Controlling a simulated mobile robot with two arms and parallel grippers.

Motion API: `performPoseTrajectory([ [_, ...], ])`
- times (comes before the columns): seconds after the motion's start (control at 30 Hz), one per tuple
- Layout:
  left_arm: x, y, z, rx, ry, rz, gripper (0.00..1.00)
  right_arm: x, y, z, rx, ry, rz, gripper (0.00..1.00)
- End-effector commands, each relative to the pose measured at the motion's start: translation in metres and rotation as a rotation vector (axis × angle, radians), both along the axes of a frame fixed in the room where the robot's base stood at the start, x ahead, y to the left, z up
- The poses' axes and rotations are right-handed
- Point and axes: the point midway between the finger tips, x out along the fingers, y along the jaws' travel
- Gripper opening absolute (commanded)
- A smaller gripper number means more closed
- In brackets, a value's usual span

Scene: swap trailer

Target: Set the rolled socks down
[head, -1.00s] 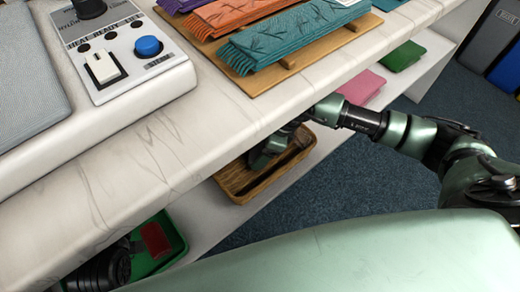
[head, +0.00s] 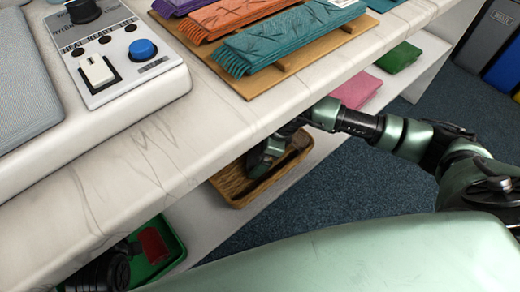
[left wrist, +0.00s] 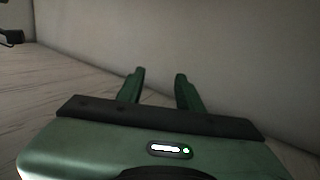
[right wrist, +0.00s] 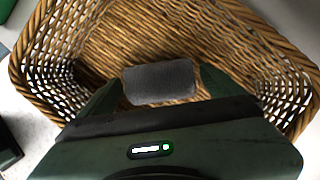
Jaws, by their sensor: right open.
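The rolled socks (right wrist: 160,83) are a small dark grey roll in the right wrist view. They lie at the bottom of a woven wicker basket (right wrist: 240,20), or very close to it. My right gripper (right wrist: 160,88) is open inside the basket, one finger on each side of the socks. In the head view, my right gripper (head: 262,160) reaches down into the basket (head: 228,188) on the lower shelf, and the socks cannot be made out there. My left gripper (left wrist: 160,82) is open and empty, facing a plain pale wall.
The white counter (head: 130,150) overhangs the shelf, close above my right arm. Folded scarves (head: 290,35) and a control box (head: 120,60) are on top. A green tray (head: 175,245) stands left of the basket; pink (head: 358,90) and green (head: 400,57) folded cloths lie to its right.

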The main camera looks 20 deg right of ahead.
Motion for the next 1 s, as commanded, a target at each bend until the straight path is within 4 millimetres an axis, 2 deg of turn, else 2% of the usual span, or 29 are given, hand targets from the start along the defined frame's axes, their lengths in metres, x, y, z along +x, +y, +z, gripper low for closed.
performPoseTrajectory([
  [0.17, -0.006, 0.006, -0.024, 0.034, 0.132, 0.010, 0.36, -0.003, -0.007, 0.019, -0.001, -0.002, -0.001, 0.96],
  [0.4, -0.026, 0.017, -0.065, 0.087, 0.356, 0.024, 0.36, -0.008, -0.020, 0.052, -0.002, -0.002, 0.000, 0.96],
  [0.5, -0.034, 0.020, -0.077, 0.103, 0.422, 0.029, 0.36, -0.010, -0.023, 0.062, 0.000, -0.002, 0.001, 0.96],
  [0.7, -0.042, 0.024, -0.088, 0.117, 0.482, 0.033, 0.36, -0.012, -0.026, 0.070, 0.000, -0.001, 0.000, 0.96],
  [1.0, -0.042, 0.024, -0.088, 0.117, 0.484, 0.033, 0.36, -0.013, -0.024, 0.070, 0.008, 0.002, 0.001, 0.96],
])
